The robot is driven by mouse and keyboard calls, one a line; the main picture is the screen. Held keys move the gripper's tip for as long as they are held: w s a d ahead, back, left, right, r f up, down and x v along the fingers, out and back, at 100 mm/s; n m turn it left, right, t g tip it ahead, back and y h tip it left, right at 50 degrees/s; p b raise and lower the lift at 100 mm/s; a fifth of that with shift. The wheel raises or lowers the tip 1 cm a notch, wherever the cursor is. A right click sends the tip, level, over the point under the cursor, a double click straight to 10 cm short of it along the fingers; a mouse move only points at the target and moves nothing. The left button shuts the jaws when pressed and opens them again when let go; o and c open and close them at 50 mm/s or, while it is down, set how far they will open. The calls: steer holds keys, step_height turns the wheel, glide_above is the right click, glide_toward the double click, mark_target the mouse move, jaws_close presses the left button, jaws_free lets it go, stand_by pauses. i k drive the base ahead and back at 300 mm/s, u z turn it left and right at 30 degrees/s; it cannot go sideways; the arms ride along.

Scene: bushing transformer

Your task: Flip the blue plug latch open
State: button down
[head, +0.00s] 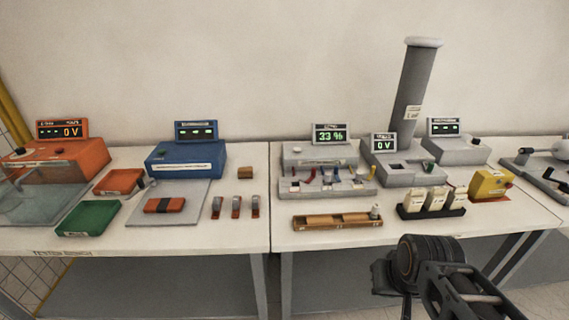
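A grey panel unit (290,187) with a row of small coloured plugs or levers stands in the middle of the right-hand bench. A small blue piece (327,179) sits in that row, just right of a red one (312,175). It is too small here to tell whether its latch is open or shut. My dark arm shows at the lower right, in front of the bench and well apart from the panel unit. I cannot make out gripper fingers on it.
A wooden tray (310,223) lies in front of the panel unit. A black rack (432,213) with pale blocks and a yellow box (490,184) stand to the right. A tall grey column (414,85) rises behind. The left bench holds orange and blue instruments.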

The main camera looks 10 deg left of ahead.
mark_target(337, 180)
steer(key=u, duration=0.8)
steer(key=i, duration=0.85)
steer(key=u, duration=0.55)
